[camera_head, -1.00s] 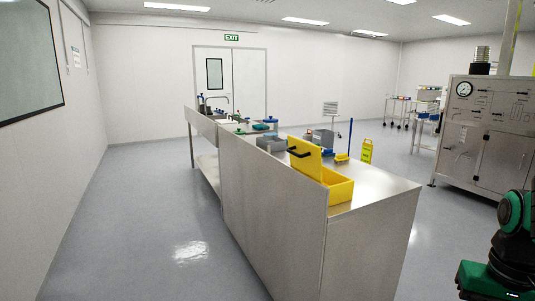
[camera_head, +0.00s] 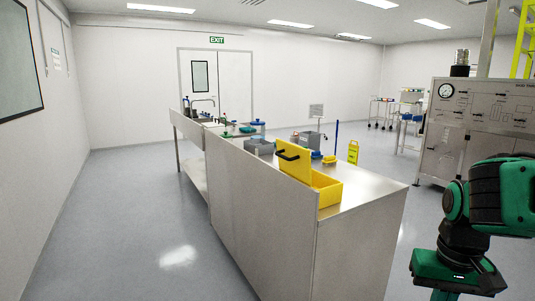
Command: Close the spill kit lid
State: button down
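The spill kit is a yellow box (camera_head: 328,190) on the near end of a steel bench. Its yellow lid (camera_head: 295,158) stands raised, nearly upright, along the left side of the box. A black handle (camera_head: 288,155) is on the lid's outer face. Part of the box's left side is hidden behind the bench's raised edge. Part of my green and black arm shows at the lower right, well apart from the kit. My gripper is not in the picture.
The steel bench (camera_head: 262,238) runs away from me, with a sink, grey bins (camera_head: 260,147) and small items farther along it. A yellow floor sign (camera_head: 352,152) stands beyond. A steel cabinet with a gauge (camera_head: 478,125) is at the right. Open floor (camera_head: 120,220) lies left of the bench.

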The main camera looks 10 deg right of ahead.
aim_at(293, 159)
jog(key=i, duration=0.85)
jog(key=z, duration=0.05)
